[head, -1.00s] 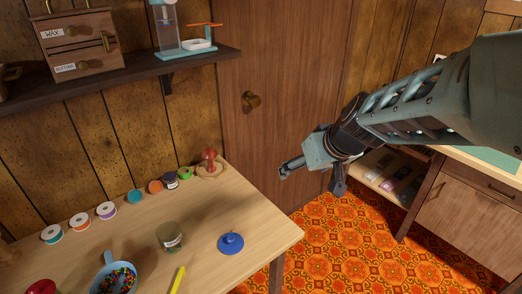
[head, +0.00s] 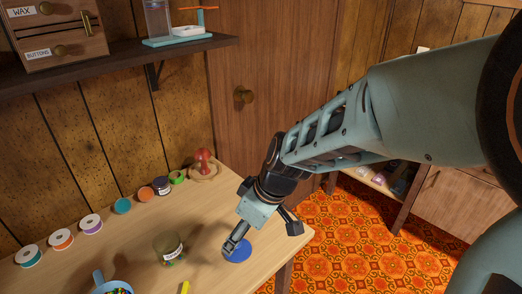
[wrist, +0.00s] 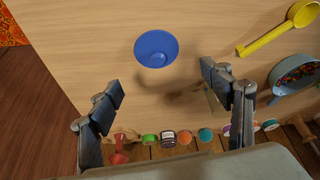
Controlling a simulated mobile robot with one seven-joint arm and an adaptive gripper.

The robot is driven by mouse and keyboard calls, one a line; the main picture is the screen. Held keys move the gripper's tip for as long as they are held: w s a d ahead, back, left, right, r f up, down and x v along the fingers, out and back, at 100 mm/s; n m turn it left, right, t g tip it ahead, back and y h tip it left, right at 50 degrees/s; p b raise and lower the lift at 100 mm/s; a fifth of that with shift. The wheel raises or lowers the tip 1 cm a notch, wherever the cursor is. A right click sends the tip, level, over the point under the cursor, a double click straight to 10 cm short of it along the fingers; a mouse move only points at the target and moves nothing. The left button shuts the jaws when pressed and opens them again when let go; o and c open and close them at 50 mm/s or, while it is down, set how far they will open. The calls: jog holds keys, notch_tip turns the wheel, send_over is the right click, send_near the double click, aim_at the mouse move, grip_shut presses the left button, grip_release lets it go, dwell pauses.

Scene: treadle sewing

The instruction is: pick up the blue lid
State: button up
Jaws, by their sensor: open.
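The blue lid (head: 238,252) lies flat on the wooden table near its right corner, a round disc with a knob. In the head view one finger of my gripper (head: 264,239) hides part of it. In the wrist view the whole lid (wrist: 156,48) shows, knob up, beyond the fingertips and roughly midway between them. My gripper (wrist: 162,82) is open and empty, above the table. I cannot tell its exact height over the lid.
A glass jar (head: 169,247) with a label stands left of the lid. A yellow scoop (wrist: 280,28) and a blue pan (wrist: 295,76) of colored beads lie farther off. Thread spools (head: 91,224) and a red mushroom-shaped item (head: 203,160) line the back. The table's right edge is close.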

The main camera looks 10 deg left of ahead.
aim_at(238, 247)
jog(key=b+x, duration=0.1)
jog(key=x, duration=0.6)
jog(key=shift+d+f, duration=0.15)
jog(key=shift+f, duration=0.05)
jog(key=c, duration=0.9)
